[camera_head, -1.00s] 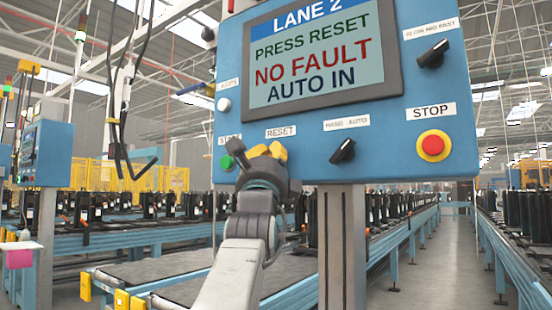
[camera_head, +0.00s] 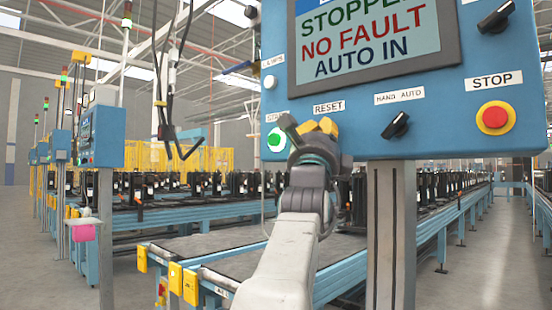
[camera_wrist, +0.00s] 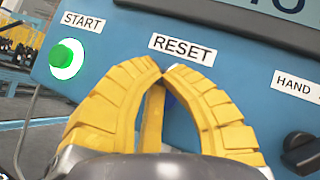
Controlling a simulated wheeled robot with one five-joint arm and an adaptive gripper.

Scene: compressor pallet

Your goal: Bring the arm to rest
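My gripper (camera_head: 318,127) is raised in front of the lower part of a blue control panel (camera_head: 360,135). In the wrist view, its yellow ribbed fingers (camera_wrist: 163,68) meet at their tips just below the RESET label (camera_wrist: 182,49), with nothing seen between them. They hide most of the button under that label; a bit of blue shows behind. I cannot tell whether the tips touch the panel. The green START button (camera_head: 276,140) is lit, left of the gripper. The screen (camera_head: 370,40) reads "STOPPED", "NO FAULT", "AUTO IN"; its top is cut off.
The red STOP button (camera_head: 495,117) and the black HAND/AUTO knob (camera_head: 396,125) are right of my gripper. A grey post (camera_head: 391,240) carries the panel. A conveyor (camera_head: 235,245) with yellow end caps lies below, and another blue panel (camera_head: 100,135) stands at left.

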